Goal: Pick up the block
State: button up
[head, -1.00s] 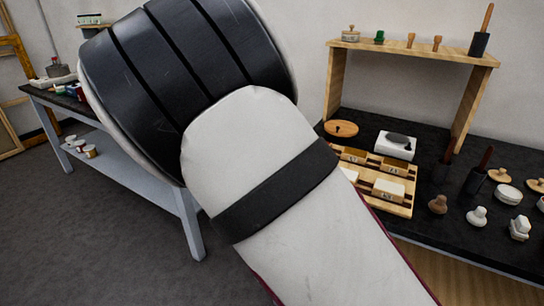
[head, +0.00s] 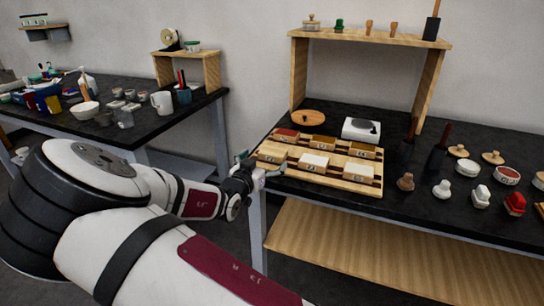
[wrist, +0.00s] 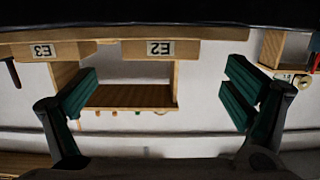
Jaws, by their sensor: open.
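Several wooden blocks with differently coloured tops stand in two rows on a slatted wooden tray (head: 362,187). The front row has a tan-topped block (head: 272,155), a white-topped block (head: 313,163) and another pale block (head: 358,172). I cannot tell which one is meant. My gripper (head: 260,166) is open and empty at the tray's front left corner. In the wrist view, my open gripper (wrist: 158,95) has its green-padded fingers spread. Upside down beyond them show a block labelled E2 (wrist: 195,48) and a block labelled E3 (wrist: 85,47).
The tray sits on a black-topped table (head: 400,205). A wooden shelf (head: 370,38) stands behind it, and a grey-and-white device (head: 362,128) sits behind the tray. Stamps and lidded pots crowd the right. Another cluttered table (head: 130,130) stands at left.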

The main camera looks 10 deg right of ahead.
aim_at(271, 154)
jog(key=shift+b+x, duration=0.3)
jog(key=shift+x, duration=2.5)
jog(key=shift+c, duration=0.2)
jog(key=c, duration=1.2)
